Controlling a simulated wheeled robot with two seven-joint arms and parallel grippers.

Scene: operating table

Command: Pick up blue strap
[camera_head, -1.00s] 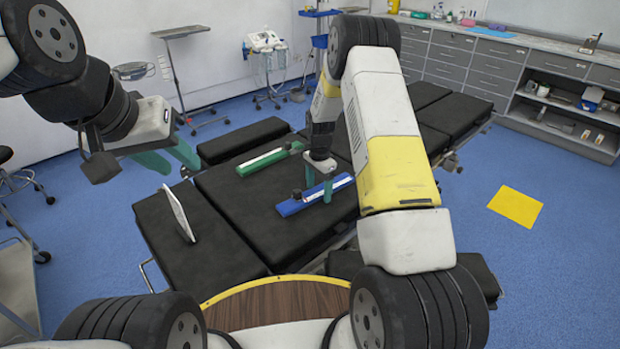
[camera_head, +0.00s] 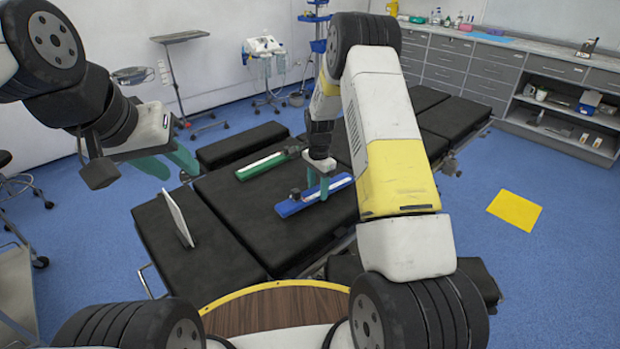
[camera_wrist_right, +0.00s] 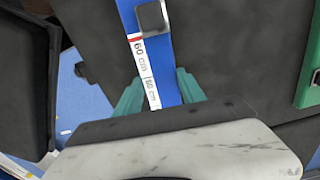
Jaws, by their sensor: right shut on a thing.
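The blue strap (camera_head: 292,207) lies on the black operating table, with a white scale strip and a dark block near its left end. It also shows in the right wrist view (camera_wrist_right: 164,62), where the scale reads 60 cm. My right gripper (camera_head: 318,192) is down at the strap, its green fingers on either side of it and shut on it; the wrist view shows both fingers (camera_wrist_right: 158,88) against the strap's edges. My left gripper (camera_head: 170,165) hangs open and empty above the left side of the table.
A green strap (camera_head: 264,164) lies on the table behind the blue one. A thin white tablet-like panel (camera_head: 178,217) stands tilted on the left table section. A yellow square (camera_head: 515,208) lies on the floor at right. Grey cabinets (camera_head: 470,65) line the back right.

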